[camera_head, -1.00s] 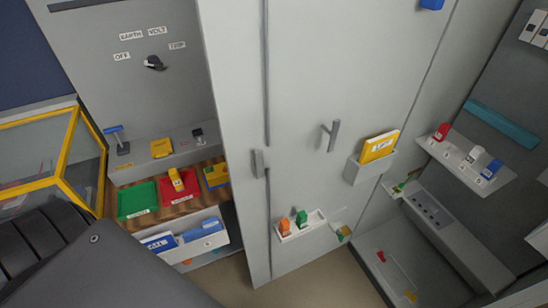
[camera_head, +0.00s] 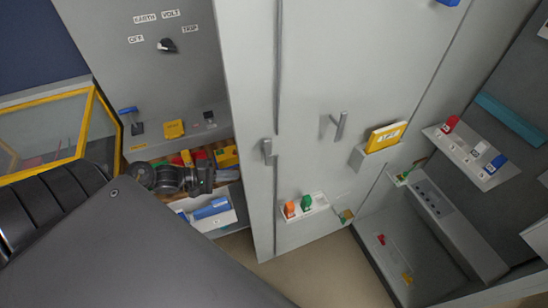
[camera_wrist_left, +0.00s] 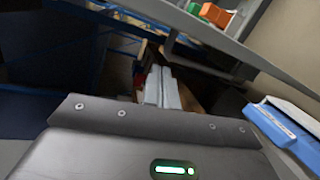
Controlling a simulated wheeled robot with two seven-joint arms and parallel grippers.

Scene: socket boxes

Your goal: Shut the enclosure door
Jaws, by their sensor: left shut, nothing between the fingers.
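A tall grey door panel (camera_head: 310,90) stands in the middle of the head view. It carries an upright bar handle (camera_head: 340,125) and, nearer its left part, a small grey latch-like handle (camera_head: 267,149). I cannot tell how far it stands open. My left gripper (camera_head: 207,180) is left of the panel, in front of the lower shelves, apart from both handles. In the left wrist view its pale fingers (camera_wrist_left: 162,88) are shut together with nothing between them. My left arm hides part of the trays behind. My right gripper is not in view.
A yellow-framed glass case (camera_head: 45,128) stands at the left. A white ledge (camera_head: 318,205) on the panel holds orange and green pieces; a pocket (camera_head: 368,158) holds a yellow book. An open bay with a coloured-switch shelf (camera_head: 485,172) is at the right. Floor (camera_head: 315,270) shows below the panel.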

